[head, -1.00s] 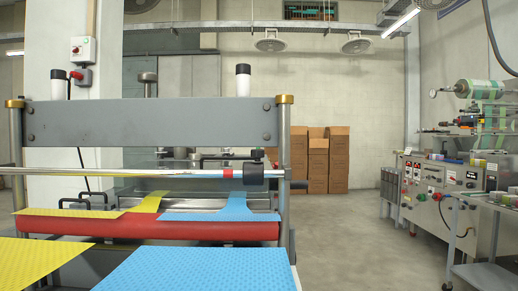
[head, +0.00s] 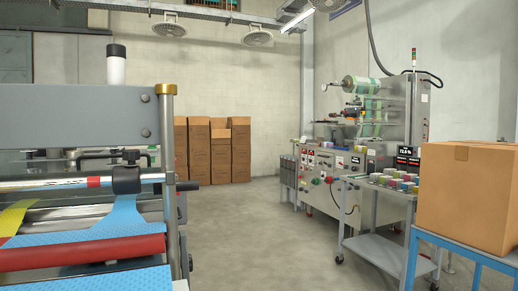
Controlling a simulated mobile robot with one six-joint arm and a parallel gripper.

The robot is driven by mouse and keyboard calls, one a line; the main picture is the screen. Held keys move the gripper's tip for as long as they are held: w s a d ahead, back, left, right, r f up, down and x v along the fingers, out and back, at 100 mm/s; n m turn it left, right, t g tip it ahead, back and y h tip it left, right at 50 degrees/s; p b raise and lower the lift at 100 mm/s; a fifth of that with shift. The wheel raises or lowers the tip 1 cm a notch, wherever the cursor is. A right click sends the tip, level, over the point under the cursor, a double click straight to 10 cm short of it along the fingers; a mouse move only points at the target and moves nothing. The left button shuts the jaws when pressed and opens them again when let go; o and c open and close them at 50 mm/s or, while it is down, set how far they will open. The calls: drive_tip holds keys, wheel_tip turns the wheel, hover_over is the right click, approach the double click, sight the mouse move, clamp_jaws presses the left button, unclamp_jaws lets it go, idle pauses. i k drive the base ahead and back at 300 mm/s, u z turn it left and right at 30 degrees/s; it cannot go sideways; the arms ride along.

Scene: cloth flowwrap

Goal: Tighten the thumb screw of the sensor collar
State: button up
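A black collar (head: 127,181) sits around the striped metal bar at the right end of the roller machine, at the left of the head view. A small dark knob (head: 131,156) stands above it; I cannot tell whether this is the thumb screw or how tight it is. A flow-wrap machine (head: 330,165) with a film roll (head: 355,86) stands at the right; any collar or screw on it is too small to make out. My gripper is not in view.
The roller machine's post (head: 172,180) and red roller (head: 85,251) fill the left. A cart (head: 375,250) with several small pots stands before the wrap machine. A large carton (head: 472,195) rests on a blue stand at right. The floor (head: 260,235) between is clear.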

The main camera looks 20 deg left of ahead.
sight(131, 156)
drive_tip(key=z, duration=0.8)
drive_tip(key=k, duration=0.65)
drive_tip(key=u, duration=0.95)
